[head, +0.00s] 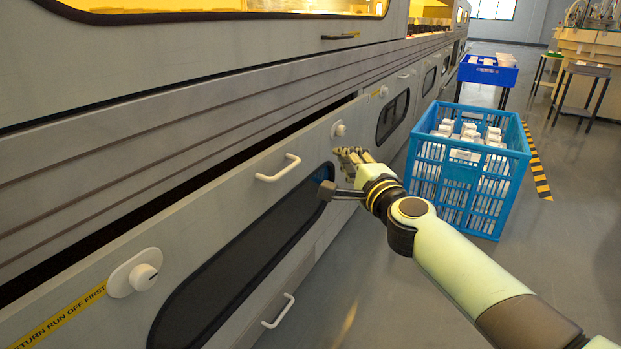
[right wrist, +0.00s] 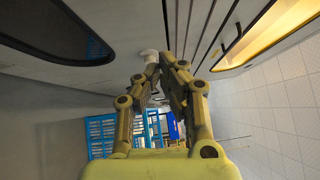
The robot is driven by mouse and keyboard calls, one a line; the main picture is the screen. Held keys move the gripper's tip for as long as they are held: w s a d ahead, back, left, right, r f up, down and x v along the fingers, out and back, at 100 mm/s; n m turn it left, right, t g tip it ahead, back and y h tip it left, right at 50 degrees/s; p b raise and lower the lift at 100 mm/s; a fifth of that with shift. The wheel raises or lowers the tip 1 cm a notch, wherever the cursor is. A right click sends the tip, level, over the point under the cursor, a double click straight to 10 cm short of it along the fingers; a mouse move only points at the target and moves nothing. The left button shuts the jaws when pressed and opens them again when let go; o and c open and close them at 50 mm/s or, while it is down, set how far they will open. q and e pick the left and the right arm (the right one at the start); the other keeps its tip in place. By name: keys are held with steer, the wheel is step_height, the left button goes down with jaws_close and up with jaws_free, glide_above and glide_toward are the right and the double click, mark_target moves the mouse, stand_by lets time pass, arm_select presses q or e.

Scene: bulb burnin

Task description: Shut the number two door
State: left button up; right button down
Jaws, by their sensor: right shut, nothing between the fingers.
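A long grey door panel (head: 225,185) on the machine's side has a pale bar handle (head: 278,168), a dark window (head: 245,255) and a round white knob near each end. A dark gap runs along its top edge, so it stands a little open. I cannot read a number on it. My right gripper (head: 340,172) is at the panel's far end, just below the far knob (head: 338,130). It is shut and empty; whether it touches the panel is unclear. In the right wrist view its fingers (right wrist: 160,82) are close together, with a white knob (right wrist: 150,56) beyond. My left gripper is out of view.
Another blue bin (head: 488,71) is on a stand behind. Further doors with dark windows (head: 393,115) continue along the machine. A yellow-black floor strip (head: 541,180) lies beside the crate.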

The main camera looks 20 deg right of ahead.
steer(key=s+f+h, duration=0.1)
steer(key=s, duration=0.1)
steer(key=b, duration=0.2)
glide_toward(316, 131)
steer(key=w+d, duration=0.2)
steer(key=d, duration=0.1)
steer(key=shift+w+a+r, duration=0.2)
steer(key=shift+w+a, duration=1.15)
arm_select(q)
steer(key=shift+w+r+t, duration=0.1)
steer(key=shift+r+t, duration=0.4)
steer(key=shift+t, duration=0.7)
